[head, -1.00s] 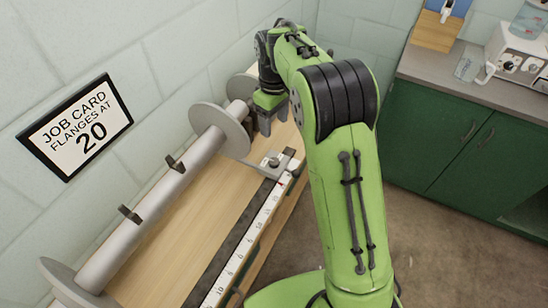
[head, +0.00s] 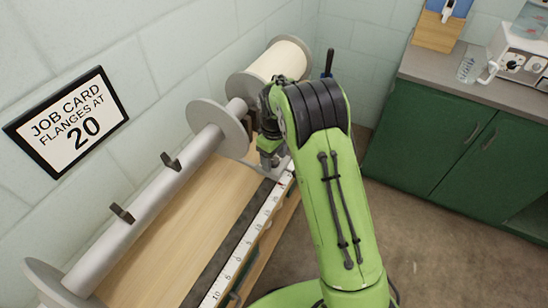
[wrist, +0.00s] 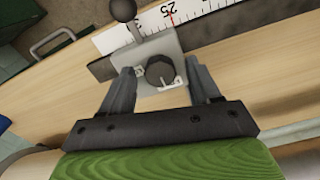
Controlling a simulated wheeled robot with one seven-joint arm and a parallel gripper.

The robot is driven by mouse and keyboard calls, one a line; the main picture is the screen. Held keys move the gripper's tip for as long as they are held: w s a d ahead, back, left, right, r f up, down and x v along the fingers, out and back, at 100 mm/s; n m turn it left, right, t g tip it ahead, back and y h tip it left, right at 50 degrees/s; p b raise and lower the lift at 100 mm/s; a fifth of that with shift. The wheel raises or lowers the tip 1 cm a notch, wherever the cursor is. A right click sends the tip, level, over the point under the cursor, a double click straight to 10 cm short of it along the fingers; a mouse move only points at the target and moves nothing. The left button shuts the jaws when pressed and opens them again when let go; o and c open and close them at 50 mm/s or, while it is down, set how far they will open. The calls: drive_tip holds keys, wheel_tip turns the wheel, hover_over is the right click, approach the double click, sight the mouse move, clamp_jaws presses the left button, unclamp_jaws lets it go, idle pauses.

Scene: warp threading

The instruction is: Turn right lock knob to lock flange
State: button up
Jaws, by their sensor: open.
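The dark round lock knob (wrist: 160,70) sits on a small grey metal block (wrist: 175,45) in the wrist view. The open fingers of my gripper (wrist: 161,82) stand on either side of the knob, with gaps visible between them and it. In the head view my gripper (head: 268,160) is down at the block beside the right flange (head: 218,125), a grey disc on the long roller (head: 150,200). The knob is hidden there by my gripper. A white scale (wrist: 195,12) with a red mark near 25 runs along the block.
A job card (head: 70,120) on the wall reads flanges at 20. A dark ball-headed lever (wrist: 123,10) rises beside the knob. A cream spool (head: 280,62) stands behind my arm. The wooden bench (head: 170,235) in front of the roller is clear.

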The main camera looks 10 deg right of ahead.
drive_tip(key=c, duration=1)
drive_tip(key=shift+c, duration=0.2)
drive_tip(key=shift+r+m, duration=0.1)
drive_tip(key=shift+m, duration=0.2)
drive_tip(key=m+p, duration=0.1)
drive_tip(key=m, duration=0.3)
drive_tip(key=m+p, duration=0.1)
drive_tip(key=m, duration=1.2)
